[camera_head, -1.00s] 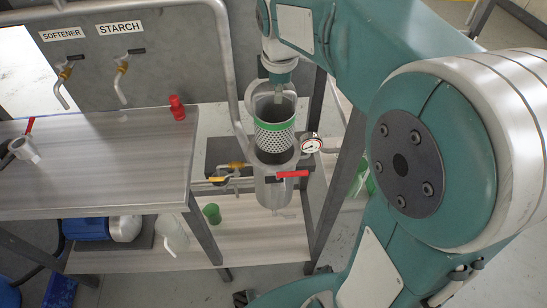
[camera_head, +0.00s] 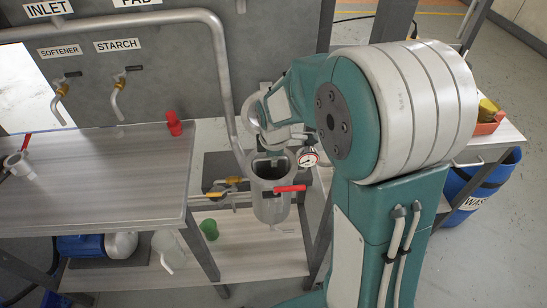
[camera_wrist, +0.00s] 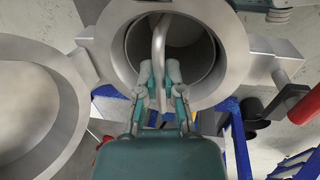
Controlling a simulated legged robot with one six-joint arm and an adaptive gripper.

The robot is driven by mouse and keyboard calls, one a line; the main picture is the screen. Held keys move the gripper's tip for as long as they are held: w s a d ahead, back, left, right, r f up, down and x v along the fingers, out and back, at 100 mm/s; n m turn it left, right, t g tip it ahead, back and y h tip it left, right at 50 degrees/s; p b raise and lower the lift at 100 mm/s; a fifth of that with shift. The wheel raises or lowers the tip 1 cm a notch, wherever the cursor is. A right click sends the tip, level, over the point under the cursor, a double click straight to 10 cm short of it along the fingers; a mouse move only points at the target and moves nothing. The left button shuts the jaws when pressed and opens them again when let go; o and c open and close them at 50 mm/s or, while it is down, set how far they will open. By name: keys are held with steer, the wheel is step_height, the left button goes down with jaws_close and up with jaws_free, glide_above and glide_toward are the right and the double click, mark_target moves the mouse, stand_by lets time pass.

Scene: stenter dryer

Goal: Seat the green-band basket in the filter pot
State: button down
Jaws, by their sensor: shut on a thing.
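The filter pot (camera_head: 271,205) is an open grey metal cylinder below the bent pipe; its thick rim also shows in the wrist view (camera_wrist: 236,45). My gripper (camera_wrist: 160,82) is over the pot's mouth, its fingers closed on a bent metal rod, the basket's handle (camera_wrist: 159,38). A grey inner wall (camera_wrist: 203,60) shows inside the rim and looks like the basket, down in the pot. Its green band is not visible now, and I cannot tell how deep it sits. The round lid (camera_wrist: 38,115) is swung open beside the pot.
A red-handled valve (camera_head: 290,188) and a pressure gauge (camera_head: 308,158) stick out close to the pot. A steel bench (camera_head: 95,170) with a red cup (camera_head: 174,125) stands to the left. A green cup (camera_head: 209,229) is on the lower shelf.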

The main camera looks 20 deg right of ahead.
steer(key=c, duration=0.8)
jaws_free()
steer(key=shift+o, duration=0.2)
steer(key=shift+r, duration=0.1)
step_height(320, 180, up, 11)
steer(key=s, duration=0.2)
steer(key=s+r+m+t, duration=0.1)
steer(key=s+r+m, duration=0.1)
steer(key=s+m, duration=0.6)
steer(key=s+r+m+t, duration=0.2)
steer(key=s+m, duration=0.5)
steer(key=s, duration=0.4)
steer(key=shift+a+r+m, duration=0.35)
steer(key=shift+r+m, duration=0.05)
steer(key=shift+r, duration=0.25)
